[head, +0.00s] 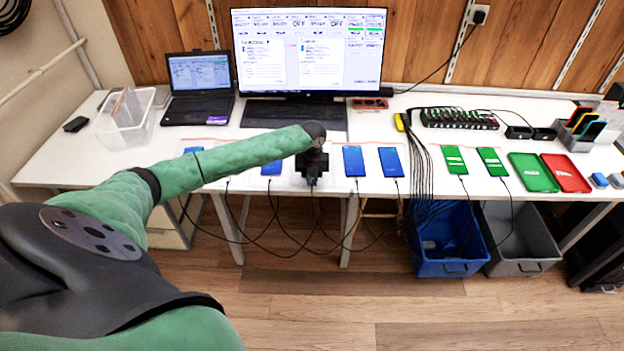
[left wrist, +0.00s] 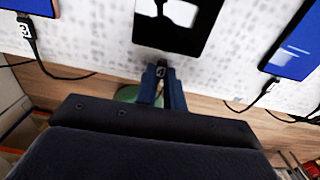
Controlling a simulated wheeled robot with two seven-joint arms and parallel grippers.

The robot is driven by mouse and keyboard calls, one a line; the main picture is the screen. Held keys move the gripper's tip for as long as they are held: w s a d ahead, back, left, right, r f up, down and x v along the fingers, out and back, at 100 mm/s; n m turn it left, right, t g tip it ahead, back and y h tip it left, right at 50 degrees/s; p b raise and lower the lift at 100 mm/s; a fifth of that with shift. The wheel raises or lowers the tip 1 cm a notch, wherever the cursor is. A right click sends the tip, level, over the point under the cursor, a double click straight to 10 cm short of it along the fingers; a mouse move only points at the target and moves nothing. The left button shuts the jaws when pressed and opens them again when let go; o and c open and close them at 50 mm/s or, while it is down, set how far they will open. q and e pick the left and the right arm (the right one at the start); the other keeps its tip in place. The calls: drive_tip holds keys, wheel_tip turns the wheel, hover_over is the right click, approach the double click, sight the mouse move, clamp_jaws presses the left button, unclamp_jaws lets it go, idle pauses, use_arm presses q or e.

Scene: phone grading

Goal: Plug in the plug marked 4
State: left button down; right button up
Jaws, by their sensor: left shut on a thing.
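My left gripper (head: 313,172) is at the table's front edge, between two blue phones. In the left wrist view its narrow fingers (left wrist: 160,88) are shut on a small dark plug (left wrist: 160,72) with a pale mark too small to read surely. The plug points at the lower edge of a phone with a dark screen (left wrist: 170,36) and a pale shape on it. Plug and phone look close; I cannot tell if they touch. In the head view my gripper hides this phone. My right gripper is not in view.
A blue-screen phone (left wrist: 30,6) at left has a marked plug (left wrist: 27,27) at its lower end. Another phone (left wrist: 294,42) is at right, with a cable below it. More phones, a laptop (head: 198,88) and a monitor (head: 306,52) are on the table (head: 55,158). Cables hang over its edge.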

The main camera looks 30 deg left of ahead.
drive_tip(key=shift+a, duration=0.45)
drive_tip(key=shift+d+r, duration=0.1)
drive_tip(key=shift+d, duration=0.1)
use_arm(q)
drive_tip(key=shift+w+a, duration=0.15)
drive_tip(key=shift+w, duration=0.05)
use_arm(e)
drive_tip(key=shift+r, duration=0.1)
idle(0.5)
use_arm(q)
drive_tip(key=shift+w+p, duration=0.15)
drive_tip(key=shift+p, duration=0.65)
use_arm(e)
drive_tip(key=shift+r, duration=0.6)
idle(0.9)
use_arm(q)
drive_tip(key=c, duration=1.4)
unclamp_jaws()
drive_tip(key=shift+c, duration=0.2)
drive_tip(key=shift+r, duration=0.1)
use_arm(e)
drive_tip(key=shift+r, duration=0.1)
